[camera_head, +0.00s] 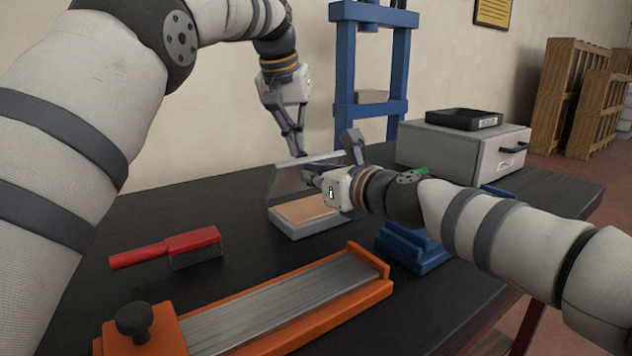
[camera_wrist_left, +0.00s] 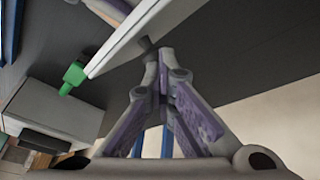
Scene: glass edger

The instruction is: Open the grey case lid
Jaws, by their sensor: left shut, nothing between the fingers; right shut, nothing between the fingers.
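The grey case (camera_head: 308,226) lies on the dark table with a tan pad (camera_head: 303,209) inside. Its thin grey lid (camera_head: 292,181) is raised and tilted above the base. My left gripper (camera_head: 299,152) is shut and empty, its tips pointing down at the lid's upper edge. In the left wrist view its shut fingertips (camera_wrist_left: 151,52) are close to the pale lid edge (camera_wrist_left: 138,34); I cannot tell whether they touch. My right gripper (camera_head: 310,177) is shut and empty, coming from the right beside the lid. Its fingertips are partly hidden at the lid.
A red-handled brush (camera_head: 193,241) lies at the left. An orange-framed tray (camera_head: 345,298) is in front. A blue stand (camera_head: 405,250) is right of the case. A grey drawer box (camera_head: 450,145) with a black tray (camera_head: 463,119) and a blue press frame (camera_head: 343,70) stand behind.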

